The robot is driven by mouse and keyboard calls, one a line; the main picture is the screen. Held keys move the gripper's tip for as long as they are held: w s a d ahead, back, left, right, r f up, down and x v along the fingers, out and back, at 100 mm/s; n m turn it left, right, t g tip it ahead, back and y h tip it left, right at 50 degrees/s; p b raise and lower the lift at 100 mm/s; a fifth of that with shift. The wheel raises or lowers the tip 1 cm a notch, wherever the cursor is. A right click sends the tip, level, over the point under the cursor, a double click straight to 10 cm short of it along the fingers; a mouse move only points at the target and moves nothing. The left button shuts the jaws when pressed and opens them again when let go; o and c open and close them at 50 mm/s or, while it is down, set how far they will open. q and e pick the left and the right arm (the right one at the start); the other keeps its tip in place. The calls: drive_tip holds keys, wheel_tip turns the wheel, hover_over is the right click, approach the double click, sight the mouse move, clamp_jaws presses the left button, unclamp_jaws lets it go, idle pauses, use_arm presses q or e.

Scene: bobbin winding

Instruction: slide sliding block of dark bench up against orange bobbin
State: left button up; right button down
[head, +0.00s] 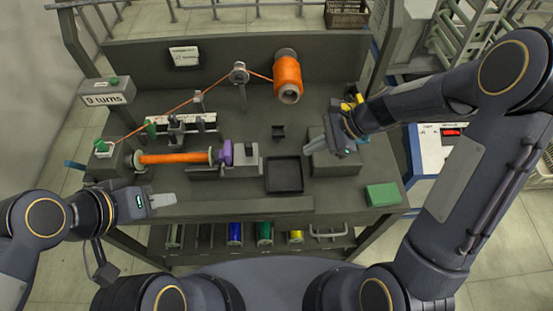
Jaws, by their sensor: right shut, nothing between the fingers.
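The dark bench (330,200) fills the middle of the head view. The orange bobbin (175,158) lies horizontally at its left, between two round flanges. The grey sliding block (246,160) sits right of the bobbin on a low rail, with a dark knob on top and a purple tip (225,152) facing the bobbin. The tip is close to the right flange; I cannot tell whether they touch. My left gripper (170,200) is in front of the bobbin, apart from it; its jaw opening is unclear. My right gripper (314,141) is shut and empty, right of the block.
A counter (106,93) reads 0 turns. A black tray (284,175) and green box (382,195) are on the bench.

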sight(257, 164)
drive_tip(key=shift+m, duration=0.3)
drive_tip(key=x, duration=1)
drive_tip(key=shift+w+f, duration=0.1)
drive_tip(key=shift+f, duration=0.4)
drive_tip(key=a+p, duration=0.1)
drive_tip(key=a, duration=0.2)
drive_tip(key=shift+a, duration=0.2)
drive_tip(key=shift+a+f+p, duration=0.1)
drive_tip(key=shift+a+p, duration=0.2)
drive_tip(key=shift+a, duration=0.15)
drive_tip(key=a, duration=0.4)
drive_tip(key=shift+b, duration=0.4)
drive_tip(key=shift+d, duration=0.1)
